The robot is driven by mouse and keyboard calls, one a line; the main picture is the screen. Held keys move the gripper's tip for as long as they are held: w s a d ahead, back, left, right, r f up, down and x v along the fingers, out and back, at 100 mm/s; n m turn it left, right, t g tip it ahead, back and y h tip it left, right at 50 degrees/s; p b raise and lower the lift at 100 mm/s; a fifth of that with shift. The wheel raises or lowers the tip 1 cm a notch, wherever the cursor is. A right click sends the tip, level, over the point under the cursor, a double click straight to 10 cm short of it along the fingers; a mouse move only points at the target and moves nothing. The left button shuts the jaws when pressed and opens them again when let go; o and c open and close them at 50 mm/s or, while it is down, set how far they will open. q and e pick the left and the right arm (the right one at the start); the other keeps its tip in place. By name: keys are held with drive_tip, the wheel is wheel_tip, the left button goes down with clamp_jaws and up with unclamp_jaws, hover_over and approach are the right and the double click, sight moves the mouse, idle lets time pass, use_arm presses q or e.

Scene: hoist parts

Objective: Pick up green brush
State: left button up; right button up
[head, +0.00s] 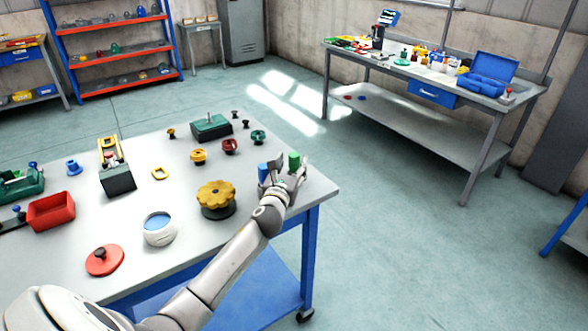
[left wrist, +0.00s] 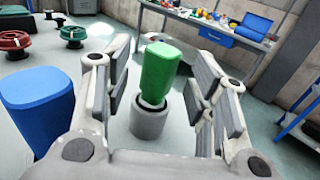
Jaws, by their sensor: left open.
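The green brush (head: 294,160) stands upright near the right corner of the table (head: 318,190). In the left wrist view the green brush (left wrist: 160,72) has a green block-shaped top on a grey round base, and it stands between my open fingers. My left gripper (head: 284,176) is open around it, with a visible gap on each side in the left wrist view (left wrist: 162,100). A blue piece of similar shape (head: 263,172) stands just left of the gripper, and it also shows large in the left wrist view (left wrist: 38,105). My right gripper is not in view.
A yellow knobbed wheel (head: 216,194), a white round pot with a blue top (head: 159,228), a red disc (head: 104,260) and a red tray (head: 51,211) are on the table. Green (head: 258,136) and red (head: 230,146) spool-shaped parts stand behind the gripper. The table's right edge is close.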

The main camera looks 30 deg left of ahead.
sight(293, 160)
use_arm(q)
drive_tip(key=shift+x, duration=1.15)
drive_tip(key=shift+w+a, duration=0.15)
drive_tip(key=shift+w, duration=0.3)
drive_tip(key=shift+c, duration=0.4)
drive_tip(key=c, duration=1.1)
drive_tip(key=shift+o, duration=0.2)
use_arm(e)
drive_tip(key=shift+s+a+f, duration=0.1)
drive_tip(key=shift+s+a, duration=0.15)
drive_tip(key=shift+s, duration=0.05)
use_arm(q)
drive_tip(key=shift+r, duration=0.4)
wheel_tip(293, 160, up, 9)
drive_tip(key=shift+r+p, duration=0.1)
drive_tip(key=shift+p, duration=0.9)
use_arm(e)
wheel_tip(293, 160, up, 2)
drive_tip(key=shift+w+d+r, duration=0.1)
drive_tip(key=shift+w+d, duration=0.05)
